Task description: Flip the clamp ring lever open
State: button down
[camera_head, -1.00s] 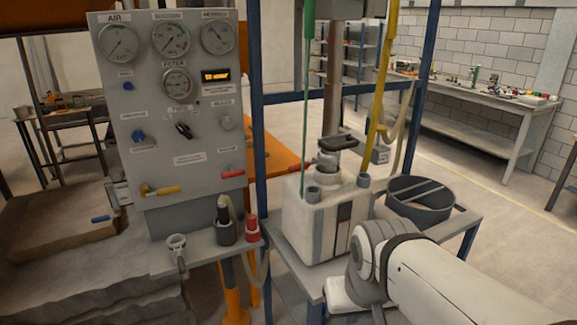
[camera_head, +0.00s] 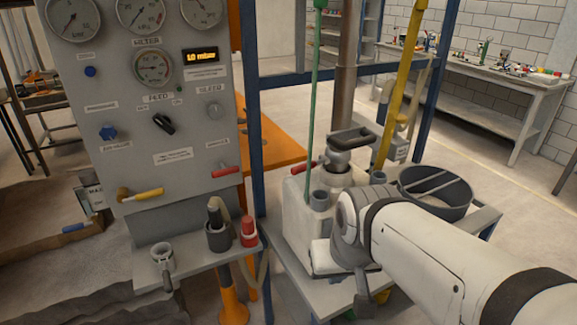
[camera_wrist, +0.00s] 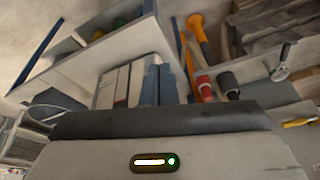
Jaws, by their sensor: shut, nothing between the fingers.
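A small grey ring with a short lever-like stem (camera_head: 163,256) sits at the front of the shelf below the control panel; it looks like the clamp ring, though I cannot be sure. It also shows at the right of the wrist view (camera_wrist: 281,64). A grey fitting with a red lever (camera_head: 307,166) and a dark handle sits on the neck of the white tank (camera_head: 297,215). My gripper (camera_head: 366,302) hangs low in front of the tank, apart from the ring and shut with nothing held. Its fingertips are hard to make out.
The grey control panel (camera_head: 160,120) carries gauges and knobs, plus yellow and red handles near its lower edge. A black fitting (camera_head: 217,228) and a red one (camera_head: 249,232) stand on the shelf. A blue frame post (camera_head: 254,110) and a dark round bin (camera_head: 437,205) flank the tank.

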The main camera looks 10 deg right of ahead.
jog(key=w+a+f+m+t+y+b, duration=0.1)
jog(key=w+a+f+m+t+b, duration=0.3)
jog(key=w, duration=0.5)
jog(key=m+t+h+b, duration=1.3)
jog(key=m+b, duration=0.2)
jog(key=m, duration=0.9)
send_near(309, 166)
jog(key=p+x, duration=0.1)
jog(key=x, duration=0.1)
jog(key=f+p+x, duration=0.1)
jog(key=x, duration=0.2)
jog(key=shift+w+d+r, duration=0.15)
jog(key=shift+w+d, duration=0.1)
jog(key=shift+w, duration=0.05)
